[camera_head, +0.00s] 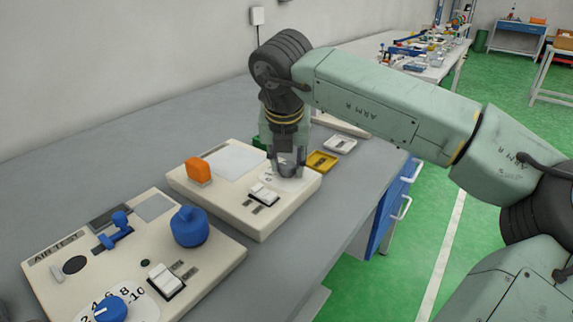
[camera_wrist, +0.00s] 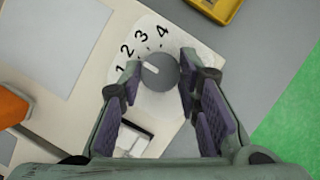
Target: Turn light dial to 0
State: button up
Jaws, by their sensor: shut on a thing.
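The numbers 1 to 4 show on the scale (camera_wrist: 142,36); a 0 is not readable, and part of the disc is behind my fingers. My gripper (camera_wrist: 160,70) has one finger on each side of the knob and is shut on it. In the head view my gripper (camera_head: 288,166) points down over the right part of the cream panel (camera_head: 245,227), and the knob is mostly covered.
A white rocker switch (camera_head: 264,193) and an orange block (camera_head: 198,170) are on the same panel. The air test panel (camera_head: 215,262) with blue controls stands in front. Yellow (camera_head: 322,161) and white (camera_head: 340,145) trays lie behind the panel. The grey table (camera_head: 120,160) is bare toward the wall.

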jog(key=n+y, duration=0.1)
jog(key=n, duration=0.1)
jog(key=n+y+b, duration=0.1)
jog(key=n, duration=0.2)
jog(key=shift+d, duration=0.2)
jog(key=n+g+y, duration=0.1)
jog(key=n, duration=0.2)
jog(key=n+y+p, duration=0.1)
jog(key=n, duration=0.2)
jog(key=shift+w+d+g+p, duration=0.1)
jog(key=shift+w+g+p, duration=0.05)
jog(key=shift+g+p, duration=0.2)
jog(key=shift+n, duration=0.4)
jog(key=o, duration=1.1)
jog(key=shift+o, duration=0.2)
jog(key=shift+r, duration=0.1)
jog(key=v, duration=1.2)
jog(key=shift+w, duration=0.2)
